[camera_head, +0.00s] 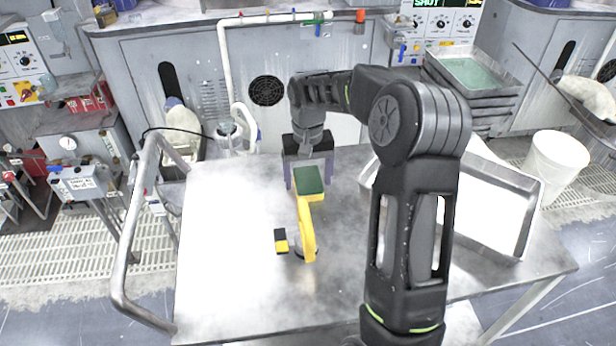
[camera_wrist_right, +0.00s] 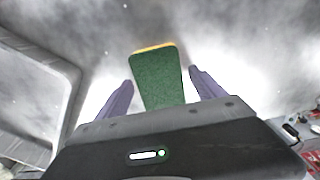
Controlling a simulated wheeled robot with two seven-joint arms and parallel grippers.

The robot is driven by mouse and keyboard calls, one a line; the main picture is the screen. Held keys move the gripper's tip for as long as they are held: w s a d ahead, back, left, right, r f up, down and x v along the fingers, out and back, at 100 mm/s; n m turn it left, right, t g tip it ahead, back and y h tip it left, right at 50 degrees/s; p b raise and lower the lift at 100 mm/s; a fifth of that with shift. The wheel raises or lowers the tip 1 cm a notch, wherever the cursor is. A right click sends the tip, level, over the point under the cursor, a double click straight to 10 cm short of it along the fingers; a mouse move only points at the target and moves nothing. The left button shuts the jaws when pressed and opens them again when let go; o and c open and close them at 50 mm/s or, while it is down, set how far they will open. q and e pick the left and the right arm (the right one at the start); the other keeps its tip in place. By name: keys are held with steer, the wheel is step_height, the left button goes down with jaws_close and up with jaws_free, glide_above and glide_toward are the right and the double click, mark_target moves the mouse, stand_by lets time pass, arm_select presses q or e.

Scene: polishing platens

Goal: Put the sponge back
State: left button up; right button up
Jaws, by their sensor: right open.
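The sponge (camera_head: 309,181), green on top with a yellow layer beneath, is on the metal table (camera_head: 225,240) near its middle. My right gripper (camera_head: 308,174) reaches down from the far side, its purple fingers either side of the sponge. In the right wrist view the sponge (camera_wrist_right: 158,80) shows between the open fingers of the right gripper (camera_wrist_right: 160,79), with a gap on each side. The sponge's near end in that view is hidden behind the gripper body. My left gripper is not in view.
A yellow curved tool (camera_head: 306,232) lies just in front of the sponge, close to it. A small black-and-yellow block (camera_head: 281,241) sits left of the tool. A shallow metal tray (camera_head: 524,205) occupies the table's right side, partly behind my arm. The table's left part is clear.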

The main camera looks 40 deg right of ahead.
mark_target(308, 180)
step_height(308, 180, up, 12)
steer(key=shift+r, duration=0.15)
stand_by(0.5)
stand_by(0.5)
